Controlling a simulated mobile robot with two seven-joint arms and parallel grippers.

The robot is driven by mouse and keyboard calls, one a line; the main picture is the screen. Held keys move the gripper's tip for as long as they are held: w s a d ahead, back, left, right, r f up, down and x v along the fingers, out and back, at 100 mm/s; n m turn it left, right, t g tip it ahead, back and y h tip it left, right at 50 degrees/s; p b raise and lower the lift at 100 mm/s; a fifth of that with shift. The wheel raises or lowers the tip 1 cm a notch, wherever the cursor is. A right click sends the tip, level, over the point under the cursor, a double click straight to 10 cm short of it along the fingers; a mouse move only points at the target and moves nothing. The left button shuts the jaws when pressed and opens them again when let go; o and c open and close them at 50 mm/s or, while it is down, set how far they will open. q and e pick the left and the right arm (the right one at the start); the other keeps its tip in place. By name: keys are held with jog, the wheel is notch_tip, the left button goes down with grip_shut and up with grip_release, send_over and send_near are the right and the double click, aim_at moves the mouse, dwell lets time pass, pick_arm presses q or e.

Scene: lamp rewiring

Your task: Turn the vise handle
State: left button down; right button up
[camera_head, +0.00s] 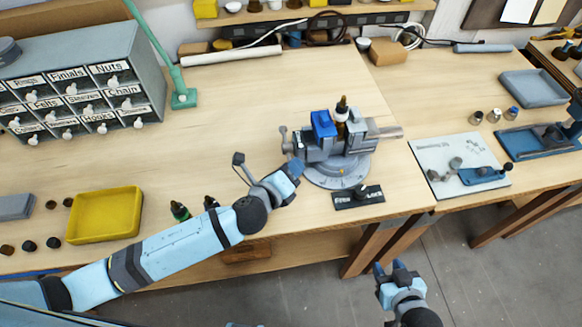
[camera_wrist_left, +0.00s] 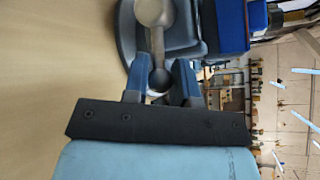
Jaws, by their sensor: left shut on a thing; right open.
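The grey vise (camera_head: 345,143) stands on a round base near the front edge of the bench. A brown and black part (camera_head: 341,112) stands upright at its jaws, beside a blue block (camera_head: 322,123). The vise handle (camera_head: 283,136) is at the vise's left side; it is a metal bar with ball ends in the left wrist view (camera_wrist_left: 157,42). My left gripper (camera_head: 294,168) is shut on the lower end of the handle, with a finger on each side in the left wrist view (camera_wrist_left: 160,75). My right gripper (camera_head: 388,267) is open and empty, in front of the bench.
A black label plate (camera_head: 358,197) lies in front of the vise. Small dark bottles (camera_head: 180,211) stand near my left forearm. A yellow tray (camera_head: 104,215) and a drawer cabinet (camera_head: 75,95) are at the left. A white board (camera_head: 455,165) lies at the right.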

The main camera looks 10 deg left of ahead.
pick_arm(q)
jog(key=shift+w+f+m+t+b, duration=0.1)
jog(key=shift+f+m+t+b, duration=0.65)
jog(key=shift+b, duration=2)
jog(key=shift+f+t+b, duration=0.1)
jog(key=shift+t+b, duration=0.15)
jog(key=shift+b, duration=0.25)
jog(key=c, duration=0.9)
grip_release()
jog(key=shift+a, duration=0.1)
jog(key=shift+c, duration=0.2)
jog(key=shift+r, duration=0.2)
